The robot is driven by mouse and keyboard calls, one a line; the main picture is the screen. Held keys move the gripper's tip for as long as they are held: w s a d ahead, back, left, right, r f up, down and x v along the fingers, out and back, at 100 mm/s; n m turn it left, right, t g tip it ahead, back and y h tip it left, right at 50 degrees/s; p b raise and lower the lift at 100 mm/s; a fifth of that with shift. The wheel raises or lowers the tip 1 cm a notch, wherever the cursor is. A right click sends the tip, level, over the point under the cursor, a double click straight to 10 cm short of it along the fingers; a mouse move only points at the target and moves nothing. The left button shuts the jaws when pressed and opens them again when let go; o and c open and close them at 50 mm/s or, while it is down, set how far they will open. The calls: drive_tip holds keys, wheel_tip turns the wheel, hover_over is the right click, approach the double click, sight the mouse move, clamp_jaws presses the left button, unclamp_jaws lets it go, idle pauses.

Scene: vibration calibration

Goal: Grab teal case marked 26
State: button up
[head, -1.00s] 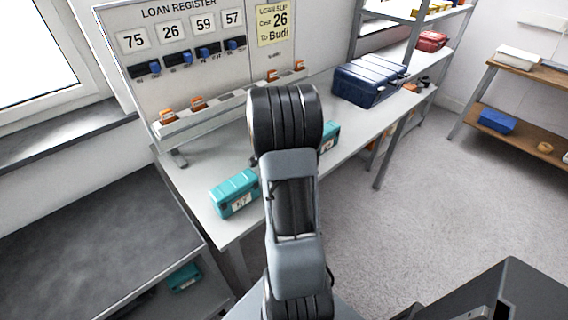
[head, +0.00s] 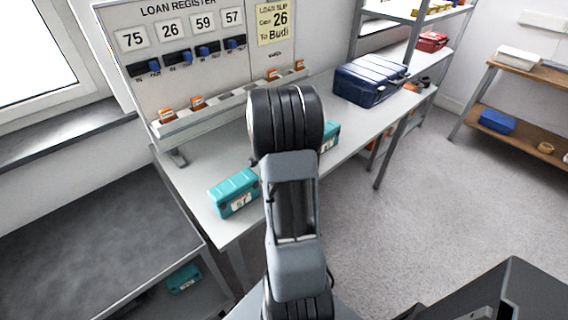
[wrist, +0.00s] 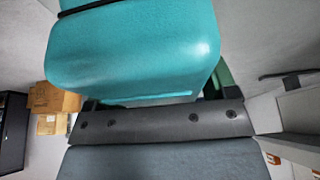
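One teal case (head: 234,192) lies on the grey bench left of my arm; the number on its label is too small to read surely. A second teal case (head: 330,136) shows only in part to the right of my arm, with its label mostly hidden. In the wrist view a teal case (wrist: 135,50) fills the upper middle, right in front of my gripper's dark palm bar; no number shows on it. My gripper is hidden behind my arm in the head view. Its fingers are not clearly seen in the wrist view, so its grip is unclear.
The loan board (head: 190,60) stands at the back of the bench; its yellow slip (head: 272,24) reads case 26, to Budi. A navy case (head: 370,80) stands farther right on the bench. Another teal case (head: 184,279) lies on a low shelf at left. Open floor is at right.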

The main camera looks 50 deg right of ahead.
drive_tip(key=c, duration=0.9)
drive_tip(key=shift+r+p, duration=0.25)
drive_tip(key=shift+p, duration=0.15)
